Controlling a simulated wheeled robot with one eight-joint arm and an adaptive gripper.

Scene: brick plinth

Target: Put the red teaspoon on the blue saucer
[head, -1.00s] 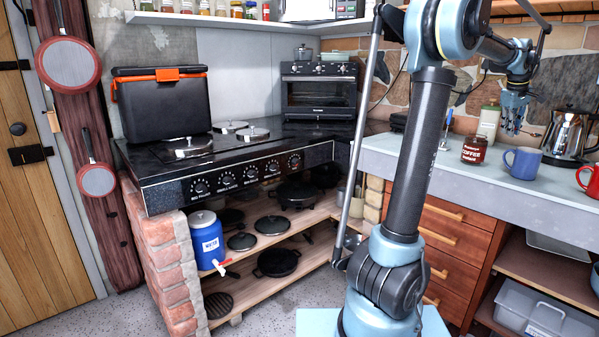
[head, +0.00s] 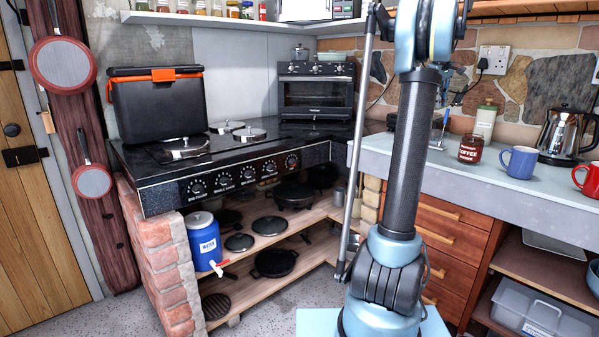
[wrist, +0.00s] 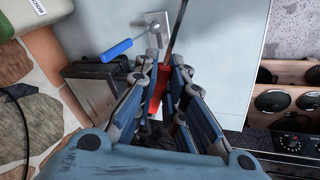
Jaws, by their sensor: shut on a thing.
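My gripper (wrist: 158,95) is shut on a red thing, most likely the handle of the red teaspoon (wrist: 157,84). A thin dark shaft runs up from it in the wrist view, and its far end is out of frame. My fingers hide part of the red piece. It is held above the pale countertop (wrist: 222,60). In the head view my arm hides most of the gripper, and I cannot make out the spoon there. I see no blue saucer in either current view.
A blue-handled tool (wrist: 117,50) stands by a metal plate (wrist: 157,24) on the counter, close to the gripper. A coffee jar (head: 470,149), a blue mug (head: 519,162), a kettle (head: 566,135) and a red mug (head: 588,180) stand to the right. A stove (head: 240,165) is left.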

